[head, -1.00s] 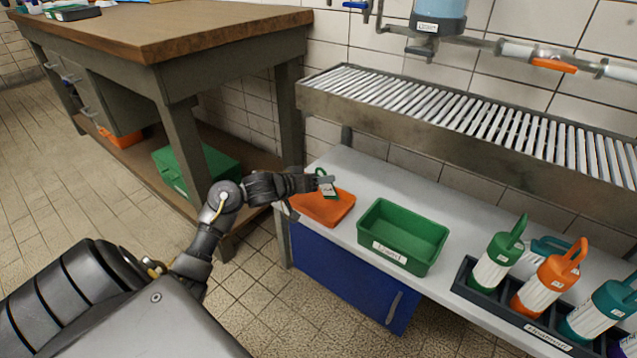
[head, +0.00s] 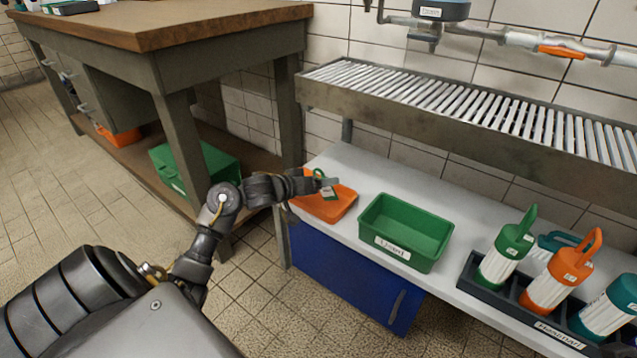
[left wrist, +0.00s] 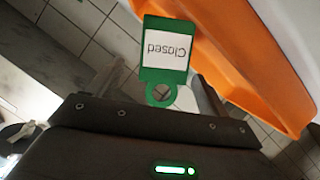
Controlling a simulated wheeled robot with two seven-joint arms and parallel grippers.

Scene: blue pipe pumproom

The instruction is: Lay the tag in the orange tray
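The tag (head: 328,193) is a small green plate with a ring at one end and a white label. In the left wrist view the tag (left wrist: 166,48) reads "Closed" upside down, its ring towards me. My left gripper (head: 331,182) is over the orange tray (head: 322,211). In the left wrist view the fingers of my left gripper (left wrist: 160,85) stand apart, with the ring between them and a clear gap on the left side. My right gripper is out of view.
A green bin (head: 405,232) with a label stands just right of the orange tray on the pale bench (head: 375,178). A dark rack (head: 535,318) with several coloured bottles is further right. A slatted metal shelf (head: 455,100) hangs above the bench. A wooden workbench (head: 170,22) stands at left.

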